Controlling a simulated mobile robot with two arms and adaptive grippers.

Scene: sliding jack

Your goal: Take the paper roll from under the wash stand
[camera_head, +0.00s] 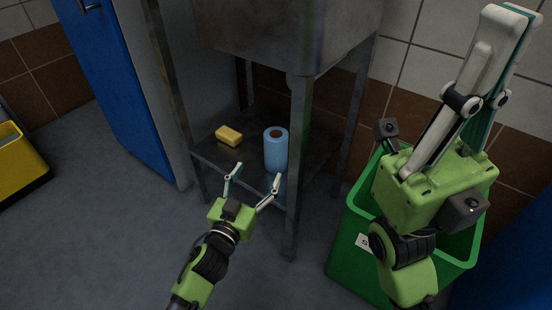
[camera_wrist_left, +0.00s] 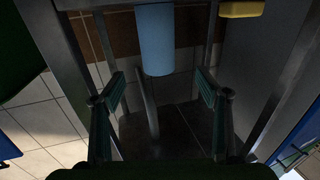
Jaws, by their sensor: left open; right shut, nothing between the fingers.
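A blue paper roll (camera_head: 276,150) stands upright on the lower shelf (camera_head: 222,163) of the metal wash stand (camera_head: 290,40). In the left wrist view the paper roll (camera_wrist_left: 155,40) shows at the top centre, beyond the fingers and between them. My left gripper (camera_head: 256,180) is open and empty at the front edge of the shelf, just short of the roll and not touching it. It also shows in the left wrist view (camera_wrist_left: 163,90). My right gripper (camera_head: 515,22) is shut and empty, raised at the right, pointing up.
A yellow sponge (camera_head: 229,135) lies on the shelf left of the roll. The stand's front leg (camera_head: 297,170) rises close to the right of the left gripper. A green bin (camera_head: 345,240) stands at right. A blue door (camera_head: 115,80) is at left.

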